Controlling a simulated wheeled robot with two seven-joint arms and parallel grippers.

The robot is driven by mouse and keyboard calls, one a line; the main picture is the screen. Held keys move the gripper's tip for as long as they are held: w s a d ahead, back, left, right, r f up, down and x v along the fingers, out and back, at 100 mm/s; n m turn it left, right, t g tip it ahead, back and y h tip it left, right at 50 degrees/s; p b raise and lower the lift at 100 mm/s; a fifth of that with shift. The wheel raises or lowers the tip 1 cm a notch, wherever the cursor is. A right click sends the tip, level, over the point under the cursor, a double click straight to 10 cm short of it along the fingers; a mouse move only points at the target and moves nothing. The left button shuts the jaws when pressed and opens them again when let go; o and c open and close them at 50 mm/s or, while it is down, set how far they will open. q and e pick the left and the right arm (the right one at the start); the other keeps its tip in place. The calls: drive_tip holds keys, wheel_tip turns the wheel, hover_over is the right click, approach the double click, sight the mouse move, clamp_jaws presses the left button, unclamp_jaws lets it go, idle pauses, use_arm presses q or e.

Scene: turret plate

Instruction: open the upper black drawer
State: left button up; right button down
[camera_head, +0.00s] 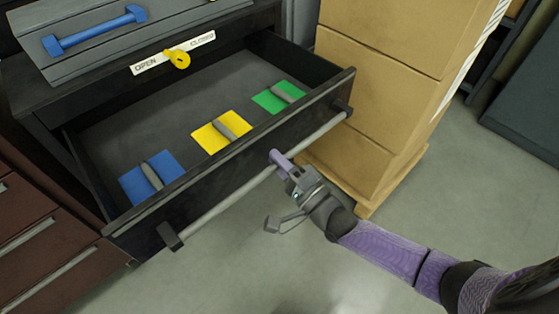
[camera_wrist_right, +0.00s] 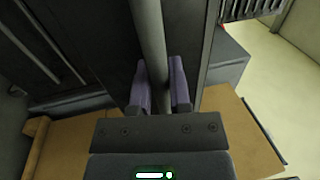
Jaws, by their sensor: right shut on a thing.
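The upper black drawer (camera_head: 225,160) stands pulled out from its cabinet in the head view. Its long grey bar handle (camera_head: 225,193) runs along the front between two black end mounts. My right gripper (camera_head: 281,162) is at the handle, right of its middle. In the right wrist view the handle (camera_wrist_right: 150,40) passes between the two purple fingers (camera_wrist_right: 160,88), which are shut on it. Inside the drawer lie a blue plate (camera_head: 152,178), a yellow plate (camera_head: 221,131) and a green plate (camera_head: 279,96), each with a grey grip. My left gripper is not in view.
Stacked cardboard boxes (camera_head: 385,75) on a wooden pallet (camera_head: 375,195) stand close to the drawer's right end. Dark red drawers (camera_head: 40,245) are at the left. A blue-handled grey lid (camera_head: 130,35) and an OPEN/CLOSED label with a yellow knob (camera_head: 178,60) sit above. Floor in front is clear.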

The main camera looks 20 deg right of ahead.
drive_tip(key=shift+f, duration=0.1)
drive_tip(key=c, duration=0.7)
unclamp_jaws()
drive_tip(key=shift+w, duration=0.1)
drive_tip(key=shift+o, duration=0.6)
drive_tip(key=p+v, duration=0.2)
drive_tip(key=v, duration=0.8)
